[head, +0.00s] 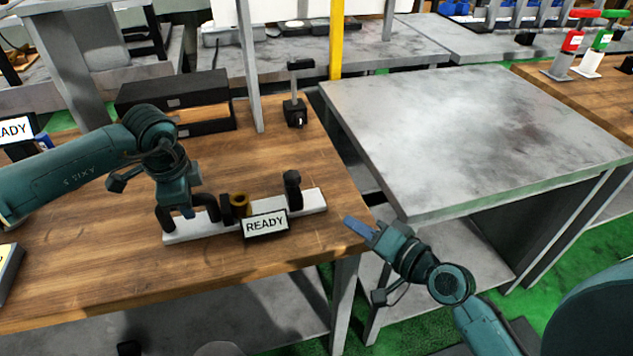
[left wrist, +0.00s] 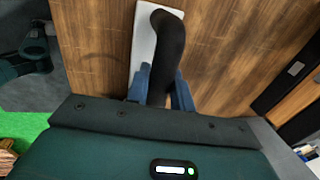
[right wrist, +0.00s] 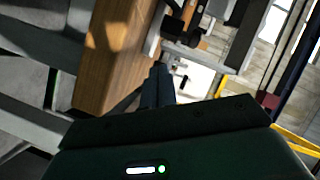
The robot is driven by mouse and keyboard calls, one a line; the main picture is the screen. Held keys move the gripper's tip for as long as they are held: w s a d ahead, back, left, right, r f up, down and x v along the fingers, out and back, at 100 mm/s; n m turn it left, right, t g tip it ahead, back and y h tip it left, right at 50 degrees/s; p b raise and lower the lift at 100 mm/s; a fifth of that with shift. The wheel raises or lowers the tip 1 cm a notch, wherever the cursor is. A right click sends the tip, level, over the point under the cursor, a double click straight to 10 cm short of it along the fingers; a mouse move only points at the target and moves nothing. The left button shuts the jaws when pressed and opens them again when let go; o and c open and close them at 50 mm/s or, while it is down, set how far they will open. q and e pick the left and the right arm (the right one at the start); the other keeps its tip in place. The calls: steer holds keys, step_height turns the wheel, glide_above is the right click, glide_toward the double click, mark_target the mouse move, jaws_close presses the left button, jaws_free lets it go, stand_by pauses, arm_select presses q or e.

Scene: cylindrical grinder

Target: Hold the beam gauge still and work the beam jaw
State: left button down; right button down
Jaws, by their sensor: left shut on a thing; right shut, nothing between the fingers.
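The beam gauge is a pale flat bar (head: 313,201) lying on the wooden bench. It carries a black arched handle (head: 211,203) at its left, a dark jaw with a brass-coloured round part (head: 240,200) near its middle, and a black upright (head: 292,188) towards its right end. A READY sign (head: 265,224) stands at its front. My left gripper (head: 187,210) is shut on the black handle, which shows between its blue fingers in the left wrist view (left wrist: 167,50). My right gripper (head: 352,224) is shut and empty, off the bar's right end near the bench edge; its fingers show in the right wrist view (right wrist: 158,80).
The wooden bench (head: 110,270) is mostly clear in front. A black box-like unit (head: 175,100) and a small black stand (head: 295,110) are behind the gauge. A grey metal table (head: 480,130) stands to the right, across a gap.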

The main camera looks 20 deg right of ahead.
steer(key=d+m, duration=0.1)
steer(key=d+r+m+y, duration=0.2)
steer(key=shift+w+d+r+m, duration=0.25)
steer(key=shift+w+d+m, duration=0.05)
steer(key=shift+w+m, duration=0.1)
steer(key=shift+d+r+m+t+y, duration=0.35)
steer(key=shift+r+m+t+y, duration=0.05)
steer(key=shift+r+y, duration=0.1)
steer(key=shift+w+r, duration=0.1)
steer(key=shift+w, duration=0.1)
glide_above(316, 207)
steer(key=d, duration=0.4)
steer(key=shift+s+d, duration=0.1)
steer(key=shift+s, duration=0.35)
steer(key=a, duration=0.2)
steer(key=shift+w+a, duration=0.25)
steer(key=shift+a, duration=0.05)
steer(key=shift+w+a, duration=0.15)
steer(key=shift+a, duration=0.6)
